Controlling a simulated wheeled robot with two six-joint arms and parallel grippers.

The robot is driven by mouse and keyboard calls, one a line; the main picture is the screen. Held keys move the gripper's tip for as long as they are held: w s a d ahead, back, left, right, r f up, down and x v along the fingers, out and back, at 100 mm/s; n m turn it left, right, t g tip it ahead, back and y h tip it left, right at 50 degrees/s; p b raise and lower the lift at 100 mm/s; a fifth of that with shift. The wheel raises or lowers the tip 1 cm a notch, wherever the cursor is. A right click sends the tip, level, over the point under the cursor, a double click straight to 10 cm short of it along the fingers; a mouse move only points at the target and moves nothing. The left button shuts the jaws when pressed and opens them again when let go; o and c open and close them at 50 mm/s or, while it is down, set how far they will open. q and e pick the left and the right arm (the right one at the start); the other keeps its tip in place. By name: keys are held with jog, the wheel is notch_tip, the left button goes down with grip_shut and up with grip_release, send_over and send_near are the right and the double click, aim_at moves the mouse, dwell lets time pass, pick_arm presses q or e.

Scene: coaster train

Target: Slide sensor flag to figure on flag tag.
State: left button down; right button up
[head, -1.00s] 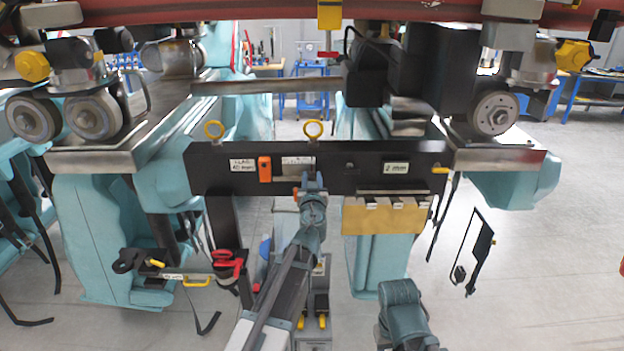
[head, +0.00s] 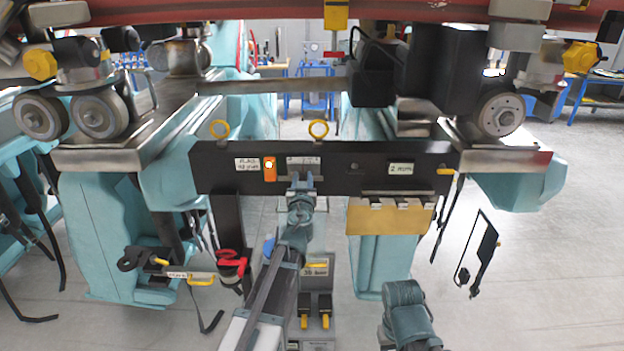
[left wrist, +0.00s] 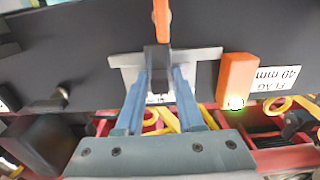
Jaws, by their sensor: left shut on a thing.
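The sensor flag (left wrist: 161,20) is an orange strip on a small black slider block, seen in the left wrist view. My left gripper (left wrist: 160,82) is shut on the black block, its fingers on either side. In the head view my left gripper (head: 303,180) is at the black beam (head: 345,175) and hides most of the flag. The slider sits over a pale scale plate (left wrist: 207,62), also in the head view (head: 303,160); its marks are too small to read. The flag tag (left wrist: 280,78) reads "FLAG 40 mm" and is also in the head view (head: 247,164).
An orange block (head: 269,168) with a lit lamp stands between tag and scale. A "2 mm" tag (head: 401,168) and a tan plate (head: 390,217) are to the right. A red-handled tool (head: 232,262) hangs lower left.

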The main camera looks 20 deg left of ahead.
pick_arm(q)
jog(key=shift+d, duration=0.1)
jog(key=c, duration=0.7)
grip_release()
